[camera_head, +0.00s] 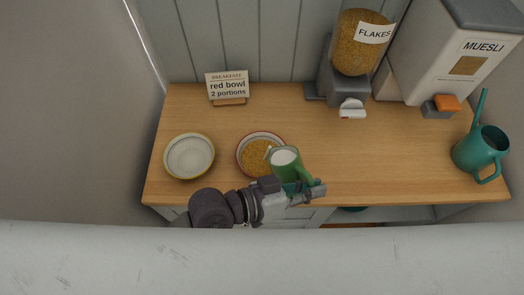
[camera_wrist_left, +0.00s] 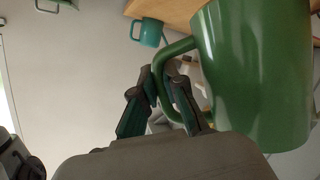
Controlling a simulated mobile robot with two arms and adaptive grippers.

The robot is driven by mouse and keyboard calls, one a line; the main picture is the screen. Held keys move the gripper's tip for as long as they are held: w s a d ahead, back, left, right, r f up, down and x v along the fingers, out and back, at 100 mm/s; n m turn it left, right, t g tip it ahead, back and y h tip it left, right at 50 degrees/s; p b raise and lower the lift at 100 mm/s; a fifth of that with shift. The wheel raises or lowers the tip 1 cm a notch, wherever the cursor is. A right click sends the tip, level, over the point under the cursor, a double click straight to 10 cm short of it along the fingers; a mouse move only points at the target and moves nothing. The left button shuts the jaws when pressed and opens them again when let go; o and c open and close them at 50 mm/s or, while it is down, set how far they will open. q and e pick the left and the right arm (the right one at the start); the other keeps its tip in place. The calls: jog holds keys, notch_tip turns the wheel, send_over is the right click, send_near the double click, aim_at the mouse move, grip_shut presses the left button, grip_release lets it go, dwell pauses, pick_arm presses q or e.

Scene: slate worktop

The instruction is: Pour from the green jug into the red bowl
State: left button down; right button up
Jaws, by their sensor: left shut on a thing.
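The green jug (camera_head: 291,172) holds white liquid and is in front of the right part of the red-rimmed bowl (camera_head: 240,162) in the head view. The bowl stands on the wooden counter with golden flakes in it. My left gripper (camera_head: 303,190) is at the jug's near right side, by its handle. In the left wrist view, the gripper (camera_wrist_left: 161,82) is shut on the handle of the jug (camera_wrist_left: 255,75). I cannot tell the jug's exact tilt or its height above the counter. My right gripper is not in view.
A yellow-rimmed white bowl (camera_head: 189,157) is at the left. A sign (camera_head: 228,86) reading "red bowl 2 portions" stands behind. A flakes dispenser (camera_head: 345,82), a muesli box (camera_head: 450,60) and a teal watering can (camera_head: 478,150) are to the right. The counter's middle right is clear.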

pick_arm(q)
jog(key=shift+w+a+r+n+h, duration=0.2)
jog(key=shift+w+r+n, duration=0.1)
jog(key=shift+r, duration=0.3)
jog(key=shift+w+a+r+n+h, duration=0.2)
jog(key=shift+r+n, duration=0.1)
jog(key=shift+r, duration=0.25)
jog(key=shift+w+a+f+n+b, duration=0.15)
jog(key=shift+w+f+n+b, duration=0.2)
jog(key=shift+b, duration=0.8)
jog(key=shift+s+n+h+b, duration=0.1)
jog(key=shift+n+h+b, duration=0.15)
jog(key=shift+h+b, duration=0.1)
jog(key=shift+f, duration=0.1)
jog(key=shift+a, duration=0.1)
jog(key=shift+r+n+b, duration=0.2)
jog(key=shift+n+b, duration=0.15)
jog(key=shift+n, duration=0.05)
